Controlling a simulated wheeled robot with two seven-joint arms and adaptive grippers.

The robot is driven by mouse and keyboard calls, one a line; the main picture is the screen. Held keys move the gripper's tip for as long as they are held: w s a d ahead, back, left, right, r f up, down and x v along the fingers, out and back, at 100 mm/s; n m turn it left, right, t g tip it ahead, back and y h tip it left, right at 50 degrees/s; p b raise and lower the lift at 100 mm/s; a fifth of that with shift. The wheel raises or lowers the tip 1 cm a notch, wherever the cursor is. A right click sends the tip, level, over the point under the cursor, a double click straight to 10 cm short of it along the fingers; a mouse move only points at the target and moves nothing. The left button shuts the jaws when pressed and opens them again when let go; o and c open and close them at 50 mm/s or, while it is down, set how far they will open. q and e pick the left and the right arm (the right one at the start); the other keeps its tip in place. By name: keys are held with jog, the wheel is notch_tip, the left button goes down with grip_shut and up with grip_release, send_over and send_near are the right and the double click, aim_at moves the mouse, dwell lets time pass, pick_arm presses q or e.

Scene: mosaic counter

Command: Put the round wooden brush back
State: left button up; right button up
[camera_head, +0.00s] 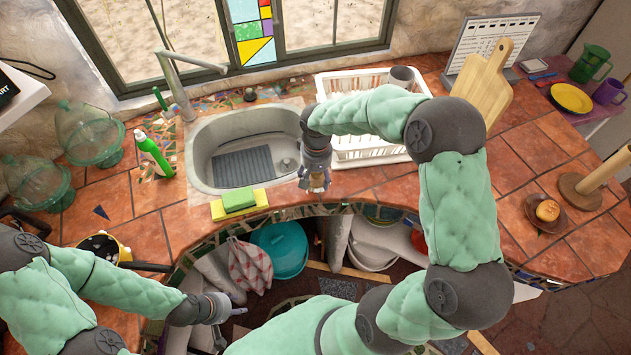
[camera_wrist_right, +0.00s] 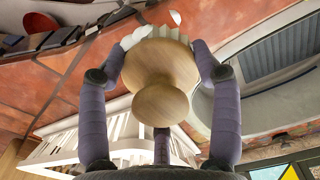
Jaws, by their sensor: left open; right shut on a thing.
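The round wooden brush (camera_wrist_right: 160,85) has a pale turned knob and a wide head with light bristles at its rim. My right gripper (camera_head: 315,185) is shut on it; its fingers stand around the brush in the right wrist view. In the head view the gripper hides most of the brush, which is over the counter's front strip, at the right end of the sink (camera_head: 205,135). My left gripper (camera_head: 236,310) is open and empty, low in front of the counter, well away from the brush.
A white dish rack (camera_head: 345,150) stands right of the sink, under my right forearm. A yellow tray (camera_head: 219,211) with a green sponge (camera_head: 239,199) sits at the sink's front edge. A green bottle (camera_head: 152,153) stands left. Open shelves hold a teal pot (camera_head: 283,248).

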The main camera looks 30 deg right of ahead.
aim_at(316, 181)
jog(key=shift+w+d+f, duration=0.1)
jog(key=shift+w+f, duration=0.15)
jog(key=shift+f, duration=0.1)
jog(key=shift+w+f+b, duration=0.2)
jog(key=shift+f+b, duration=0.15)
jog(key=shift+f, duration=1.3)
jog(key=shift+f, duration=0.2)
jog(key=o, duration=1.3)
jog(key=shift+c, duration=0.2)
jog(key=shift+r, duration=0.1)
